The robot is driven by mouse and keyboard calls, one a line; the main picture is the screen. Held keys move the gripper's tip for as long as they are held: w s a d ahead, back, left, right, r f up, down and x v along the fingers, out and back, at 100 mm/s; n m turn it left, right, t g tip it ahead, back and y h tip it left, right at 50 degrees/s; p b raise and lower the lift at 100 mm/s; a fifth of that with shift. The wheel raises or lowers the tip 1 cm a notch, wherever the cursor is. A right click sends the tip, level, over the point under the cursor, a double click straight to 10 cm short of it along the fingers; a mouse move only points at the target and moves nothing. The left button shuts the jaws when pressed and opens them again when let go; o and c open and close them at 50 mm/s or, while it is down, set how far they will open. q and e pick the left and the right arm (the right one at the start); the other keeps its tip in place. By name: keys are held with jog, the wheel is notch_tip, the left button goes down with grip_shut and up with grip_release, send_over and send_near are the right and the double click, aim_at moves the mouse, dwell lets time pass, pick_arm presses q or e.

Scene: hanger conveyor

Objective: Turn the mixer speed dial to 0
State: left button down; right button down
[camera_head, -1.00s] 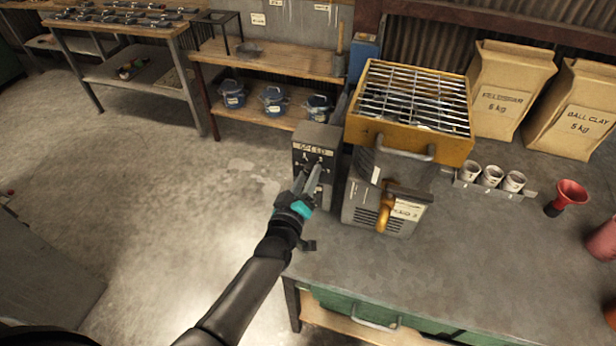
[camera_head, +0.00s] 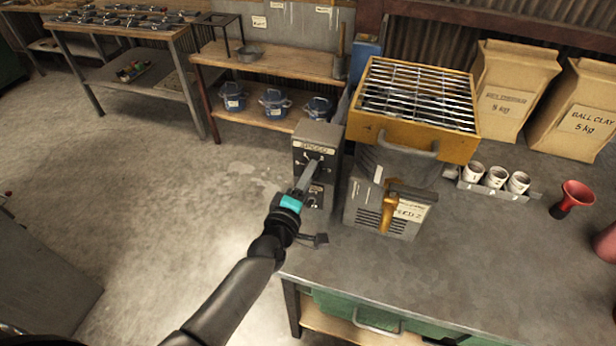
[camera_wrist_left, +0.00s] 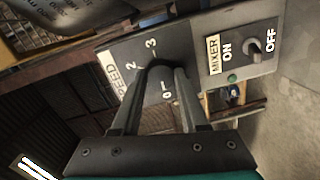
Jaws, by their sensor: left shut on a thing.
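The speed dial (camera_wrist_left: 160,68) is a dark knob on a grey control panel, with 3, 2 and 0 printed around it. The SPEED label (camera_wrist_left: 119,83) is beside it in the left wrist view. My left gripper (camera_wrist_left: 158,72) is shut on the dial, one finger on each side of it. Where the dial points is hidden by the fingers. In the head view the left gripper (camera_head: 316,168) reaches the upright control box (camera_head: 314,136) at the left end of the bench. My right gripper is not in view.
A MIXER ON/OFF switch (camera_wrist_left: 254,46) and a green lamp (camera_wrist_left: 232,78) are close beside the dial. Right of the box stands a grey machine with a yellow grated top (camera_head: 418,95). White cups (camera_head: 496,178) and a red funnel (camera_head: 573,196) are farther right. The bench front (camera_head: 430,270) is clear.

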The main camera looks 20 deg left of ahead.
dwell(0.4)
pick_arm(q)
jog(key=shift+c, duration=2.1)
grip_release()
jog(key=s+a, duration=0.1)
jog(key=s, duration=1.4)
jog(key=shift+r, duration=0.45)
jog(key=shift+s, duration=0.1)
